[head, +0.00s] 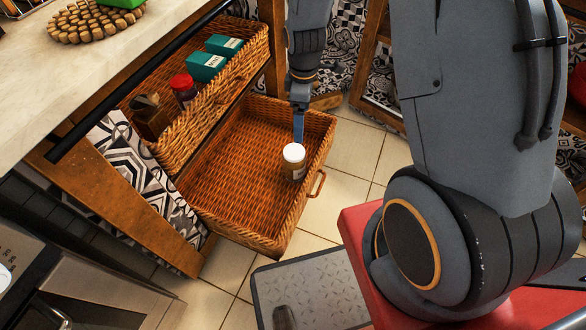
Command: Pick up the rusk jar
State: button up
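A small jar (295,164) with a white lid and brownish body stands upright in the lower wicker basket (233,229), near its right end. It looks like the rusk jar, but its label is too small to read. My gripper (298,136) points down just behind the jar, its blue finger ending by the lid. I see the fingers edge-on, so their opening is hidden. I cannot tell whether they touch the jar.
An upper wicker basket (204,122) holds a red-lidded jar (184,91), teal boxes (205,67) and a brown item (150,117). A counter (85,55) is at upper left. Most of the lower basket is empty, and tiled floor (345,170) lies beside it.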

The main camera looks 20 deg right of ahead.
aim_at(294, 151)
jog(key=w+f+n+b, duration=0.1)
jog(key=f+n+b, duration=0.1)
jog(key=f, duration=0.4)
jog(key=w+f+n+b, duration=0.2)
jog(key=f, duration=0.5)
jog(key=w+f+n+b, duration=0.1)
jog(key=w+f+b, duration=0.1)
jog(key=f, duration=0.5)
jog(key=shift+w+a+f+n+b, duration=0.1)
jog(key=shift+w+a+n+b, duration=0.1)
jog(key=shift+a+n+b, duration=0.25)
jog(key=shift+s+f+b, duration=0.1)
jog(key=shift+f+b, duration=1.45)
jog(key=shift+f, duration=2.6)
jog(key=c, duration=1.5)
jog(key=shift+r, duration=0.2)
